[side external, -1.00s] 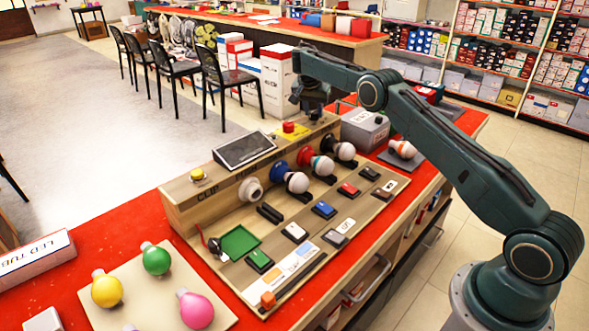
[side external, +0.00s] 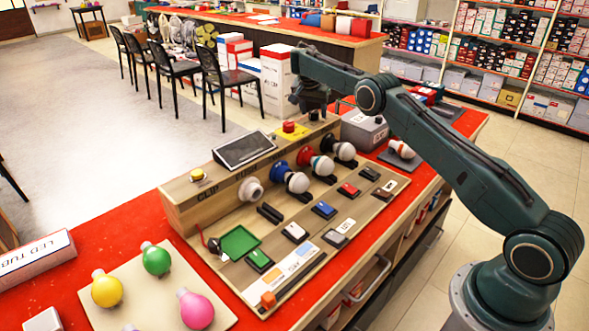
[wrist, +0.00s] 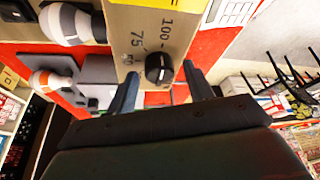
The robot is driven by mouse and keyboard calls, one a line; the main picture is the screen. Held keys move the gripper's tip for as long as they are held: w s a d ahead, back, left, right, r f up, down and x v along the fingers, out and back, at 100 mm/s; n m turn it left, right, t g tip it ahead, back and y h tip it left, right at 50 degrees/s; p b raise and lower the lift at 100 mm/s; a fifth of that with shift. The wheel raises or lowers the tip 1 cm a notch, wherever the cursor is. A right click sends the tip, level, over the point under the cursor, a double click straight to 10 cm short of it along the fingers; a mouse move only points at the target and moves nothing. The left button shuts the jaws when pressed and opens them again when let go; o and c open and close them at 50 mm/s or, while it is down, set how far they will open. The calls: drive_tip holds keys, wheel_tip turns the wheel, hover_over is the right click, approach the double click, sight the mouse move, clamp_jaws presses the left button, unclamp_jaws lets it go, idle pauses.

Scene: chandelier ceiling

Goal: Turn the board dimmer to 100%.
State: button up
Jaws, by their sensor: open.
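The board dimmer is a black round knob (wrist: 158,68) on the wooden board (wrist: 185,20), seen in the wrist view beside printed marks 100, 75 and a partly covered one. I cannot clearly read where its pointer stands. My gripper (wrist: 159,73) is open, with one finger to the left of the knob and one to the right. Gaps show between the fingers and the knob. In the side view my gripper (side external: 313,108) is at the far end of the board (side external: 180,212), and the knob is hidden there.
A yellow-based red button (side external: 289,127) and a dark screen (side external: 244,149) sit on the board's top near my gripper. Several bulbs in sockets (side external: 298,182) line its face. A grey box (side external: 364,130) stands just beyond the board's far end.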

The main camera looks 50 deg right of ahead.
drive_tip(key=shift+s+n, duration=0.1)
drive_tip(key=shift+n, duration=0.5)
drive_tip(key=n+t+y, duration=0.1)
drive_tip(key=n, duration=0.2)
drive_tip(key=shift+d+n, duration=0.15)
drive_tip(key=shift+n, duration=0.15)
drive_tip(key=n+t+y, duration=0.1)
drive_tip(key=n, duration=0.3)
drive_tip(key=shift+s+d, duration=0.1)
drive_tip(key=shift+s, duration=0.05)
drive_tip(key=v, duration=1.3)
drive_tip(key=shift+s+r, duration=0.25)
drive_tip(key=shift+r, duration=0.1)
drive_tip(key=shift+d, duration=0.1)
